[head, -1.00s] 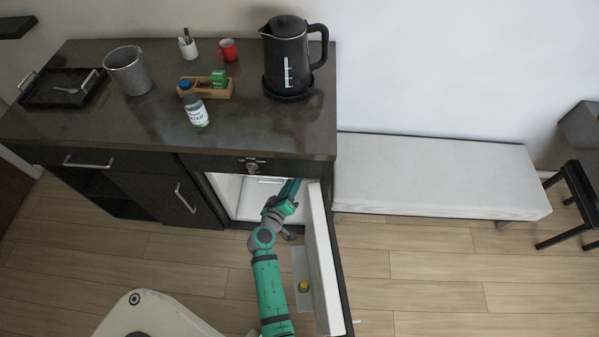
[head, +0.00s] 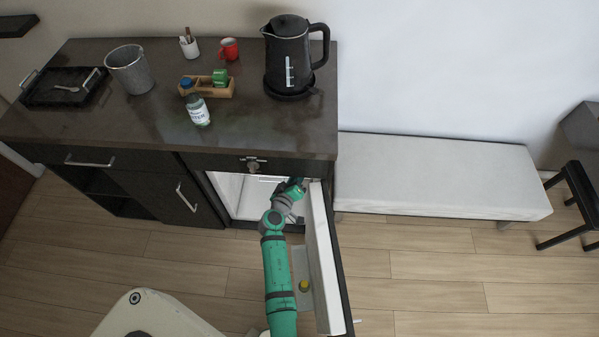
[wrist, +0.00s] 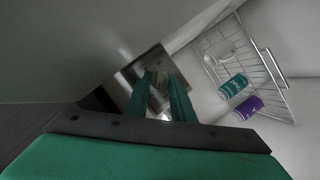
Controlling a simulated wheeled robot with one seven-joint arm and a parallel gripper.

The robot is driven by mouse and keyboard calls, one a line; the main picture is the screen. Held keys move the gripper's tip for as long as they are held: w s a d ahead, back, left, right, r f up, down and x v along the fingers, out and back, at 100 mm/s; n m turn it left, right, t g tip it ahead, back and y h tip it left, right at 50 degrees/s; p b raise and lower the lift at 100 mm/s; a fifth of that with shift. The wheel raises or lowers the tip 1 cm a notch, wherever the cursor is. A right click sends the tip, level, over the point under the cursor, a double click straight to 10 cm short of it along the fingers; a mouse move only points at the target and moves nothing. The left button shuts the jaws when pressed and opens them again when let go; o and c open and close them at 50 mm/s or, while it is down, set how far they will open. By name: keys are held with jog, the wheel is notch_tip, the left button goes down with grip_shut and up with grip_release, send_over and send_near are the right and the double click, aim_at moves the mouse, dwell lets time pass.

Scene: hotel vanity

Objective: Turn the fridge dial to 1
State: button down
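The fridge (head: 228,192) stands open under the counter, with its door (head: 322,262) swung out to the right. My arm reaches in beside the door, and my gripper (head: 297,184) is at the right of the opening, partly hidden under the counter edge. In the wrist view my gripper (wrist: 159,80) shows two green fingers with a gap between them. A small pale shape lies between and beyond the fingers, in front of a brownish panel (wrist: 138,72). I cannot tell whether it is the dial or whether the fingers touch it. The dial's number cannot be read.
A wire rack (wrist: 245,62) holds a teal can (wrist: 233,86) and a purple can (wrist: 248,108) inside the fridge. A pale wall fills the wrist view's upper left. A bench (head: 435,175) is right of the door.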

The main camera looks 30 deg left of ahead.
jog(key=shift+a+f+n+t+h, duration=0.15)
jog(key=shift+n+t+h, duration=0.25)
jog(key=shift+n, duration=0.7)
jog(key=shift+a+r+n+t+h, duration=0.1)
jog(key=shift+n+t+h, duration=0.1)
jog(key=shift+n+t, duration=0.65)
jog(key=shift+n+g, duration=0.25)
jog(key=c, duration=1.8)
grip_release()
jog(key=shift+f, duration=0.1)
jog(key=shift+s, duration=0.1)
jog(key=s+r, duration=0.1)
jog(key=s, duration=0.9)
jog(key=shift+s+d, duration=0.35)
jog(key=shift+d, duration=0.05)
